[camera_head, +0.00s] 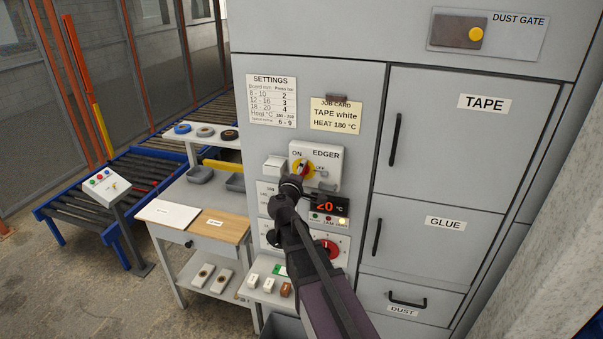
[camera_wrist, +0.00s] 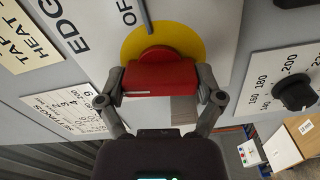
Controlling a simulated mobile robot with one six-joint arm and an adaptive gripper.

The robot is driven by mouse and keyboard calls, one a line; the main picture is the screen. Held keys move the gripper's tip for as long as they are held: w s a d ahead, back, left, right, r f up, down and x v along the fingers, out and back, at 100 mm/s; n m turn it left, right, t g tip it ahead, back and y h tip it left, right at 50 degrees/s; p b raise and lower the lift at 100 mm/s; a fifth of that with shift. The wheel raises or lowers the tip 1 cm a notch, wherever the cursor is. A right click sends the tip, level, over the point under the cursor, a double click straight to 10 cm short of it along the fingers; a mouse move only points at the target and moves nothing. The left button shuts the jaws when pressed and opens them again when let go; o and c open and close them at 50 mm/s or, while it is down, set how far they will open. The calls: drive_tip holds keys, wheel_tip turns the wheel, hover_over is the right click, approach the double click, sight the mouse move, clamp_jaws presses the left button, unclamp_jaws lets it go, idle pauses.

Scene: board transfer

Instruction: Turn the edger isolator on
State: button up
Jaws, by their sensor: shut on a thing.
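The edger isolator is a white box (camera_head: 327,155) on the grey cabinet front, marked ON at its left and OFF at its right. It carries a yellow disc (camera_wrist: 133,44) with a red handle (camera_wrist: 160,78). In the head view the handle (camera_head: 307,169) is partly hidden by my gripper (camera_head: 293,183). In the wrist view my gripper (camera_wrist: 160,92) has one finger at each end of the red handle and is shut on it. The OFF mark shows above the disc there. I cannot tell exactly which mark the handle points to.
A job card (camera_head: 336,115) and settings sheet (camera_head: 271,99) are above. Tape and glue doors with black handles stand right. A workbench (camera_head: 233,226) and roller conveyor are left.

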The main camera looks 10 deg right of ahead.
drive_tip(key=shift+n, duration=1.1)
drive_tip(key=o, duration=0.9)
drive_tip(key=shift+w, duration=0.1)
drive_tip(key=shift+c, duration=0.2)
drive_tip(key=v, duration=1.2)
